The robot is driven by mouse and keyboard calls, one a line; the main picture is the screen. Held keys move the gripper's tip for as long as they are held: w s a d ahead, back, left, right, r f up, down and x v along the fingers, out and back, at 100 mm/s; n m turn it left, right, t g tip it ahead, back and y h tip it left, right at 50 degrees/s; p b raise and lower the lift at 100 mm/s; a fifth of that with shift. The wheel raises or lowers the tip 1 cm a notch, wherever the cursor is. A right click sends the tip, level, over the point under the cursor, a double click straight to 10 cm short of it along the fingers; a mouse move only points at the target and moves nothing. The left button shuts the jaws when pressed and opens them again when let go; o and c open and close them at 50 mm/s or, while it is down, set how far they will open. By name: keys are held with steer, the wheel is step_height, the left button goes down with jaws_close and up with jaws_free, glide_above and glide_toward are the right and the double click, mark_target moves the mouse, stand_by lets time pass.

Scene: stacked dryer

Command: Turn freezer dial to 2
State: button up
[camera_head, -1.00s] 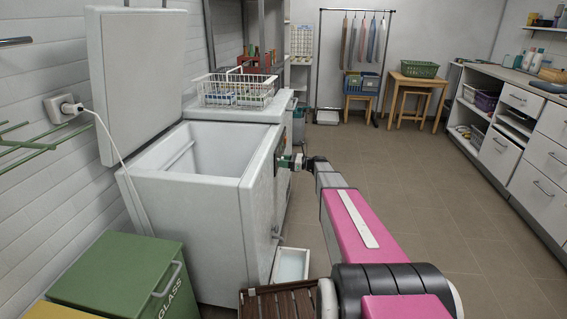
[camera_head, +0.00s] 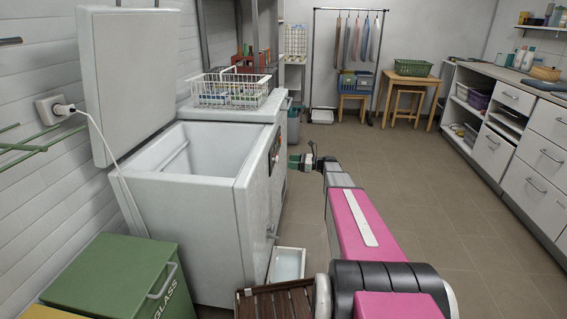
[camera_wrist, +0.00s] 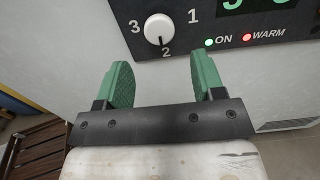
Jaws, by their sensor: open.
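The freezer (camera_head: 200,225) is a white chest with its lid raised, at left in the head view. Its dark control panel (camera_head: 275,150) is on the front face. In the wrist view the panel (camera_wrist: 278,43) carries a round white dial (camera_wrist: 157,27), with 3 to its left, 2 below and 1 to its right. A small dark mark on the dial's lower edge points toward the 2. My gripper (camera_wrist: 161,78) is open and empty, its green fingers below the dial in the picture and apart from it. In the head view my gripper (camera_head: 300,161) is just right of the panel.
A wire basket (camera_head: 235,90) with items stands on the freezer's far part. A green glass bin (camera_head: 115,275) and a brown slatted crate (camera_head: 270,300) are in front. A white counter (camera_head: 500,110) lines the right. The floor between is clear.

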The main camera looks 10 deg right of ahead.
steer(key=shift+v, duration=1.9)
